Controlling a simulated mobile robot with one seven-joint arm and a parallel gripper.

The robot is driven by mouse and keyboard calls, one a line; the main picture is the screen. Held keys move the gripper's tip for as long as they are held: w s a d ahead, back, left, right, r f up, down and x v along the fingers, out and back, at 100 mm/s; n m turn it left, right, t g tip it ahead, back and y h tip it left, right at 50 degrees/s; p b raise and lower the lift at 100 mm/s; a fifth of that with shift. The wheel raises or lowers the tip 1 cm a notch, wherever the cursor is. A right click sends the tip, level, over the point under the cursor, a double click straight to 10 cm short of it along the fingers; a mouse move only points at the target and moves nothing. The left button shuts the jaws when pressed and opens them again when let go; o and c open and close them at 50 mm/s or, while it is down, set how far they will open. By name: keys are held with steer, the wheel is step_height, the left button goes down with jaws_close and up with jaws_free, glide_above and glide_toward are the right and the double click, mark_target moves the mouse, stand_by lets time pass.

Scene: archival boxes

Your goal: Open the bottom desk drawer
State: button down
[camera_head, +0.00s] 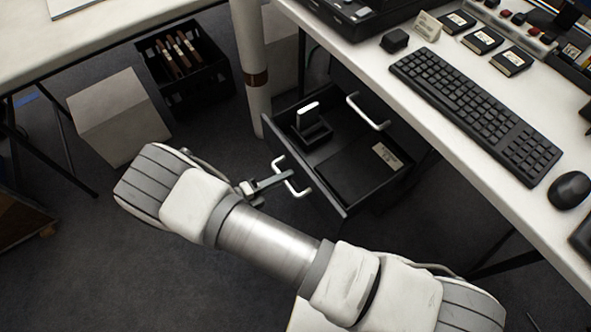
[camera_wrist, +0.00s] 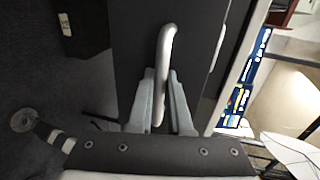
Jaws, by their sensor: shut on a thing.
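The bottom desk drawer (camera_head: 322,188) stands pulled out from under the white desk, its dark inside showing. It holds a small black holder with a white-topped item (camera_head: 310,122) and a flat black item with a pale label (camera_head: 358,170). My gripper (camera_head: 279,181) is at the light bar handle (camera_head: 302,190) on the drawer's front. In the wrist view my gripper (camera_wrist: 161,76) has one finger on each side of the handle (camera_wrist: 167,45), shut on it. A second handle (camera_head: 368,112) shows on the drawer front above, which looks closed.
The white desk (camera_head: 460,140) carries a keyboard (camera_head: 475,112) and a mouse (camera_head: 569,189). A white post (camera_head: 253,60) stands beside the drawer. A black crate (camera_head: 185,72) and a pale box (camera_head: 118,115) sit on the floor at the left.

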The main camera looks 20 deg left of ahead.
steer(key=shift+f+v, duration=0.2)
steer(key=shift+v, duration=0.8)
steer(key=c, duration=0.8)
jaws_free()
steer(key=shift+c, duration=0.2)
steer(key=p+v, duration=0.1)
steer(key=v, duration=1.6)
steer(key=shift+s+p, duration=0.2)
steer(key=shift+p, duration=0.15)
steer(key=shift+a, duration=0.1)
